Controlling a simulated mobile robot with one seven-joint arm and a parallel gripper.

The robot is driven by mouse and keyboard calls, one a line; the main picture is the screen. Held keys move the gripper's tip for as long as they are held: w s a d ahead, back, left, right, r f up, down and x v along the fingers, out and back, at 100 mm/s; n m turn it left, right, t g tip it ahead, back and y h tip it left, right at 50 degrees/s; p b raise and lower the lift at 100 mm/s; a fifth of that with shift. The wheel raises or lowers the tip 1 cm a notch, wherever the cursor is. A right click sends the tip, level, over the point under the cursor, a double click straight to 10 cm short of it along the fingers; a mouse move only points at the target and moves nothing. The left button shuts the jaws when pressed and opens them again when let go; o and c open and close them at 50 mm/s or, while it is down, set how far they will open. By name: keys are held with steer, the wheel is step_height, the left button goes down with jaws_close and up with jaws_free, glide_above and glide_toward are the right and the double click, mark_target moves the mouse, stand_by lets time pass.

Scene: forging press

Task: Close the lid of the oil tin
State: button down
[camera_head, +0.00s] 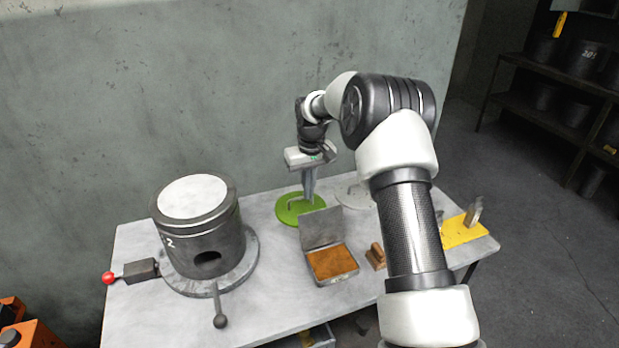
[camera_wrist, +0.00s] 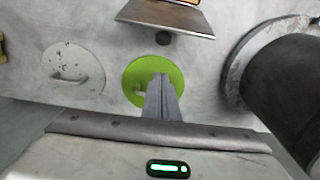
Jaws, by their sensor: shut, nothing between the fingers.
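The oil tin (camera_head: 345,279) is a shallow grey metal box with orange-brown contents, standing on the table. Its lid (camera_head: 320,228) stands open, nearly upright, at the box's back edge. In the wrist view the lid's back (camera_wrist: 165,18) shows at the top, with a strip of the orange contents beyond it. My gripper (camera_head: 309,197) is shut and empty, pointing down behind the lid, over a green disc (camera_head: 288,211). In the wrist view its closed fingers (camera_wrist: 162,82) overlap the green disc and are apart from the lid.
A dark drum (camera_head: 190,243) with a white top and levers stands left of the tin. A pale disc with a handle (camera_wrist: 75,68) lies beside the green one. A brown block (camera_head: 376,257) and a yellow plate (camera_head: 462,231) lie to the right. A wall rises behind.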

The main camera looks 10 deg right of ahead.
mark_target(320, 225)
steer(key=shift+s+d+f+p, duration=0.15)
steer(key=shift+s+f, duration=0.15)
steer(key=shift+s, duration=0.3)
steer(key=shift+s+d+f+p, duration=0.1)
steer(key=shift+s+f+p, duration=0.1)
steer(key=shift+s+f, duration=0.3)
steer(key=shift+s+d+f+p, duration=0.15)
steer(key=shift+s, duration=0.55)
steer(key=shift+b, duration=0.4)
